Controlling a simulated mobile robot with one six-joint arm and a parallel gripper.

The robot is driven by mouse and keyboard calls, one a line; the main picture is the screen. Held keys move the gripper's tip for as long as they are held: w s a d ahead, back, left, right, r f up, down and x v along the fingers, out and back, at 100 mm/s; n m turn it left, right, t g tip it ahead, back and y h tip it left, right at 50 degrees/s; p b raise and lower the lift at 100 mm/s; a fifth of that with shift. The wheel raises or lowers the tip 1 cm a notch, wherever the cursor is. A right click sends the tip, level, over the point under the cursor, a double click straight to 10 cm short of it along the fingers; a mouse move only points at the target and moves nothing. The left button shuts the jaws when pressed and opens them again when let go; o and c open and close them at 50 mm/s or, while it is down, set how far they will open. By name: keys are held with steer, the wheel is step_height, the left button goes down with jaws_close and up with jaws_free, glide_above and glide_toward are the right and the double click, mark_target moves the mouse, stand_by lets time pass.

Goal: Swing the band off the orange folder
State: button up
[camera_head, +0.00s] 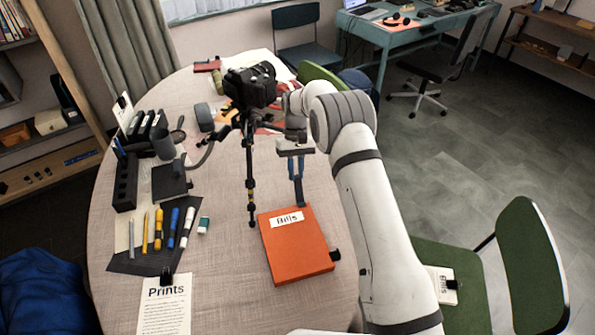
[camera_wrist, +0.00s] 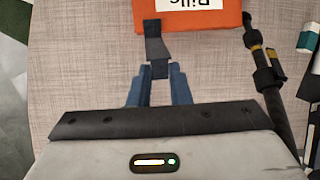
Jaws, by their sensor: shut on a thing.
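The orange folder (camera_head: 297,252), labelled "Bills", lies flat on the round table. It also shows at the top of the wrist view (camera_wrist: 200,25). The band (camera_wrist: 154,43) is a dark grey strip. One end lies over the folder's edge, and the other end is between my blue fingertips. My gripper (camera_wrist: 160,70) is shut on the band just outside that edge. In the head view, my gripper (camera_head: 298,178) points down at the folder's far edge, with the band (camera_head: 300,192) at its tips. I cannot tell how the band is fixed to the folder.
A tripod (camera_head: 250,170) with a black camera (camera_head: 250,84) stands close left of my gripper. Pens (camera_head: 159,228) lie on a dark mat at the left. A black clip (camera_head: 335,254) sits on the folder's right edge. Bare cloth lies left of the folder.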

steer(key=shift+w+a+f+b, duration=0.2)
steer(key=shift+w+f+b, duration=0.2)
steer(key=shift+f, duration=0.3)
steer(key=shift+w+a+f, duration=0.1)
steer(key=shift+f, duration=0.05)
steer(key=shift+a, duration=0.2)
steer(key=o, duration=0.7)
steer(key=shift+w, duration=0.1)
step_height(320, 180, up, 10)
steer(key=b, duration=0.1)
stand_by(0.3)
